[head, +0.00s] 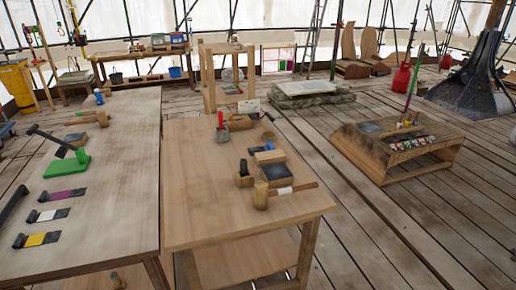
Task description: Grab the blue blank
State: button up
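Several things here show blue, and I cannot tell which is the blue blank. A small blue piece (269,146) stands at the far end of a tan block on the middle wooden table. Another small blue piece (99,97) stands near the far end of the left table. Both are too small to make out in detail. No plain blue blank shows clearly. My gripper is not in view.
The middle table (200,205) holds a mallet (263,194), dark blocks and a red-handled tool (220,121). The left table (105,225) holds a green-based tool (66,165) and purple, white and yellow strips. A low wooden bench (430,155) stands right, with open plank floor between.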

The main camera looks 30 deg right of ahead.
aim_at(253, 150)
jog(key=z, duration=0.7)
jog(key=i, duration=0.55)
jog(key=u, duration=0.9)
